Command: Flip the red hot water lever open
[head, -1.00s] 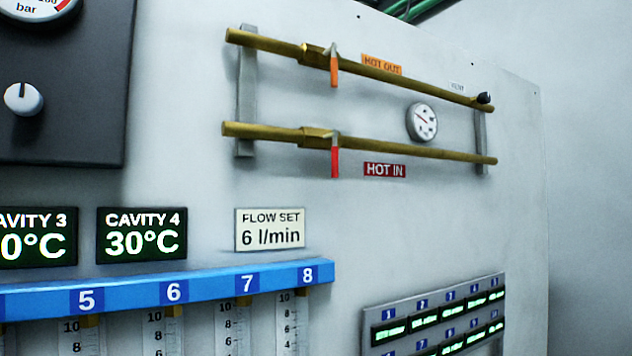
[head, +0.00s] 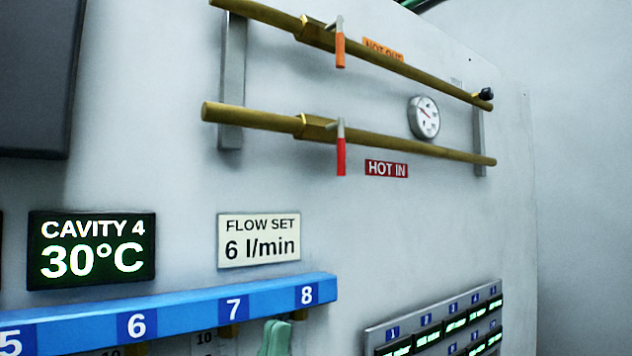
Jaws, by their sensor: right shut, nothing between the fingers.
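The red lever (head: 341,157) hangs straight down from the valve on the lower brass pipe (head: 400,147), just left of the red HOT IN label (head: 387,169). The lever stands across the pipe. My right gripper (head: 276,338) shows only as pale green fingertips at the bottom edge, below and left of the lever and well apart from it. It is shut and empty; the rest of it is out of the frame. My left gripper is not in view.
An orange lever (head: 340,50) hangs from the upper brass pipe (head: 420,74), above the red one. A round gauge (head: 424,117) sits between the pipes. A blue numbered rail (head: 190,310) and a display panel (head: 440,322) are below. The wall around the red lever is clear.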

